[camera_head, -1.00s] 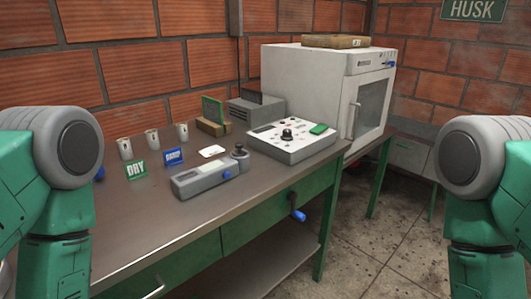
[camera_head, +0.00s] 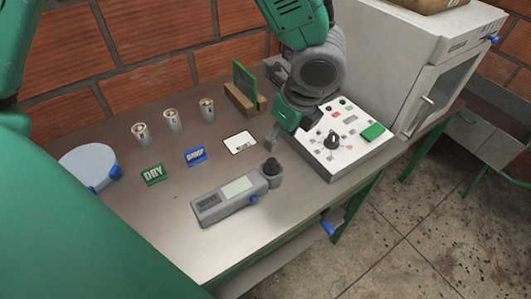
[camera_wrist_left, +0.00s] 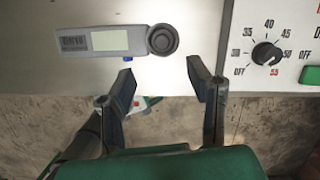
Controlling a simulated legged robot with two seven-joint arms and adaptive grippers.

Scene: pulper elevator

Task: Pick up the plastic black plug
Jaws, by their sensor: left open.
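The black plug appears to be the dark round cap (camera_head: 271,167) on the round cup at the right end of a grey meter (camera_head: 224,200) on the table. The left wrist view shows the cap (camera_wrist_left: 162,40) from above, centred just beyond the fingertips. One finger is partly hidden in the head view. My right gripper is not in view.
The white control box (camera_head: 340,140) with a black knob stands close to my left gripper. A white oven (camera_head: 400,60) is behind.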

